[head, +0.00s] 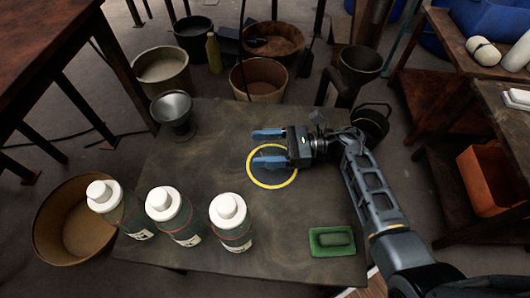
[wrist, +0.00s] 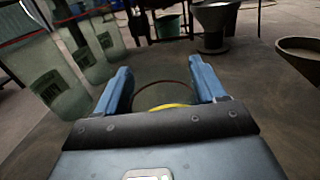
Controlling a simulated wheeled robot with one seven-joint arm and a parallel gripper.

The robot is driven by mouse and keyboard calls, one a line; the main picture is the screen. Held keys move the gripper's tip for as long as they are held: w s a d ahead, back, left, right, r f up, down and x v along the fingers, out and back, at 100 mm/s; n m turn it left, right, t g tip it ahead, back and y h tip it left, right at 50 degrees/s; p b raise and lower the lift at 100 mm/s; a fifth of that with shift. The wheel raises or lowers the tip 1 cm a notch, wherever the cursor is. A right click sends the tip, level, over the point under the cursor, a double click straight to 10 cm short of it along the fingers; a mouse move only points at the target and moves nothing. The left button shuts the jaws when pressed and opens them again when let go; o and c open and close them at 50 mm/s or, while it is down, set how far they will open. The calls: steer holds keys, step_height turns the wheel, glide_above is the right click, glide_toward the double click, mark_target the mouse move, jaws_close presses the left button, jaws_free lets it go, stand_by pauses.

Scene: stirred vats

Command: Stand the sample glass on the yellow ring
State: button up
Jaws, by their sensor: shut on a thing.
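The yellow ring (head: 251,176) lies flat on the dark table, and its near arc shows between the fingers in the wrist view (wrist: 168,107). My gripper (head: 268,147) is over the far part of the ring, with its two blue fingers pointing left and spread apart. In the wrist view my gripper (wrist: 163,88) has a faint round rim of the clear sample glass (wrist: 163,82) between its fingers, and it is shut on this glass. The glass is nearly invisible in the head view. I cannot tell whether its base touches the table.
Three white-capped bottles (head: 170,212) stand along the table's (head: 210,150) near left edge. A metal cup (head: 173,112) stands at the far left corner. A green dish (head: 332,252) with a dark block lies at the near right. The table around the ring is clear. Buckets stand beyond the table.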

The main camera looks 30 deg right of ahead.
steer(key=shift+f, duration=1)
steer(key=shift+f+b, duration=0.25)
steer(key=shift+b, duration=0.15)
steer(key=o, duration=1.3)
steer(key=shift+r, duration=0.1)
steer(key=shift+r, duration=0.1)
steer(key=shift+d+p, duration=0.2)
steer(key=shift+p, duration=0.15)
steer(key=v, duration=1.1)
steer(key=shift+s+d, duration=0.25)
steer(key=shift+d, duration=0.05)
